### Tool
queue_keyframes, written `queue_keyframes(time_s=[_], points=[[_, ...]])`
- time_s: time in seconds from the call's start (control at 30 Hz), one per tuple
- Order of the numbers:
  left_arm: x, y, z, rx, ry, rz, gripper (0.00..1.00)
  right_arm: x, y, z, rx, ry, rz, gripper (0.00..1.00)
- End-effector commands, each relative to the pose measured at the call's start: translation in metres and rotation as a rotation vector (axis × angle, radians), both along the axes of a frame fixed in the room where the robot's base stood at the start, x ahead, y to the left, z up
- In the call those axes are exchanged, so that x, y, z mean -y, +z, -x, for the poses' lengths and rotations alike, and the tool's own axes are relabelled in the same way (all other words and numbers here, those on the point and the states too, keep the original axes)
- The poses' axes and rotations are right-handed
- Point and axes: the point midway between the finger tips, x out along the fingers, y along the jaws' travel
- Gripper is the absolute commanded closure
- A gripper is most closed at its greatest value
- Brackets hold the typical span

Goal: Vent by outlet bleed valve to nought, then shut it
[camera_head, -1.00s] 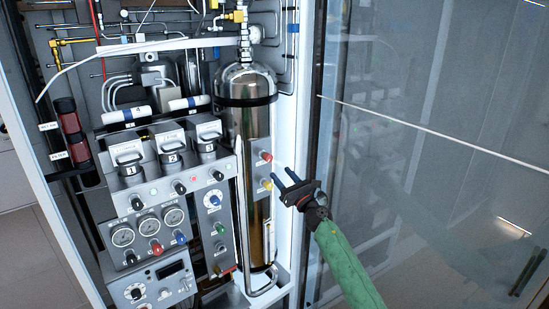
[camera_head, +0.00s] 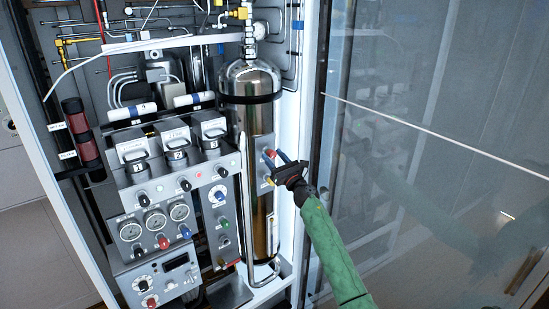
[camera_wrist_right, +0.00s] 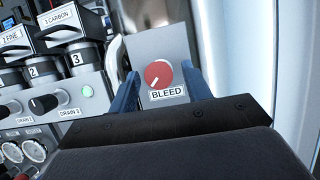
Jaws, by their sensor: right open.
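The outlet bleed valve is a round red knob (camera_wrist_right: 158,74) with a white pointer mark, above a "BLEED" label on a grey plate (camera_wrist_right: 150,48). In the head view the red knob (camera_head: 270,154) is partly covered by my right gripper (camera_head: 275,157). The gripper's blue fingers are open, one on each side of the knob in the wrist view (camera_wrist_right: 162,85). I cannot tell whether they touch it. My left gripper is not in view.
A tall metal cylinder (camera_head: 255,125) stands behind the plate. To the left are a panel with drain knobs (camera_head: 185,185), several round gauges (camera_head: 155,220) and a column with blue and green knobs (camera_head: 219,195). A glass door (camera_head: 430,130) stands at the right.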

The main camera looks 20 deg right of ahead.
Motion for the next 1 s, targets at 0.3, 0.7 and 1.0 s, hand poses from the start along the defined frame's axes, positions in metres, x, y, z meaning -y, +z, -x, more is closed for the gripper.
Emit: queue_keyframes(time_s=[0.3, 0.7, 1.0], points=[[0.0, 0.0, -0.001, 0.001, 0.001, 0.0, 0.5, 0.0, 0.0, 0.0, 0.0, 0.0, 0.0, 0.92], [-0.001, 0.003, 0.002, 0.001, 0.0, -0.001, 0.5, 0.0, 0.001, 0.001, -0.02, 0.0, -0.055, 0.95], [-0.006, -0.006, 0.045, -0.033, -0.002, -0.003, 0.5, -0.002, 0.003, 0.002, -0.093, 0.0, -0.254, 0.95]])
